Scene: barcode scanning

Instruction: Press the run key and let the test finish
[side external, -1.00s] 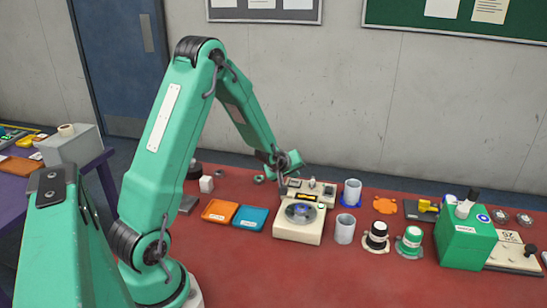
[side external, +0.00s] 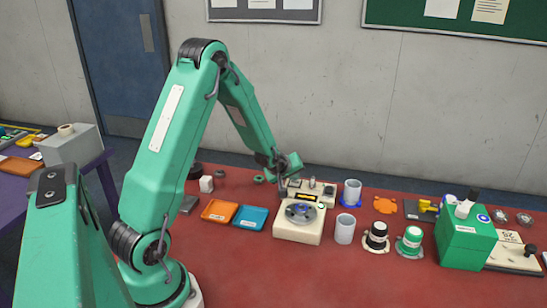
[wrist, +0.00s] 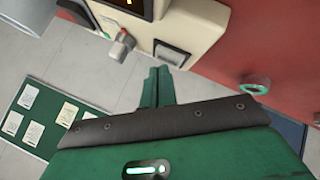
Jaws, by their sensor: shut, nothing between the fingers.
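The cream test machine (side external: 298,236) stands on the red table, with a round disc (side external: 301,213) on top and a small display (side external: 304,196) behind it. The machine's cream housing also shows at the top of the wrist view (wrist: 197,30). There a flat grey key (wrist: 172,53) sits in its panel, next to a red-tipped switch (wrist: 122,44). I cannot read which is the run key. My gripper (wrist: 158,72) is shut and empty, with its tips close to the grey key. I cannot tell if they touch it. In the side view my gripper (side external: 281,190) is at the machine's back left corner.
Orange (side external: 219,211) and blue (side external: 250,218) trays lie left of the machine. A green box (side external: 463,243) is farther right. The front table is clear.

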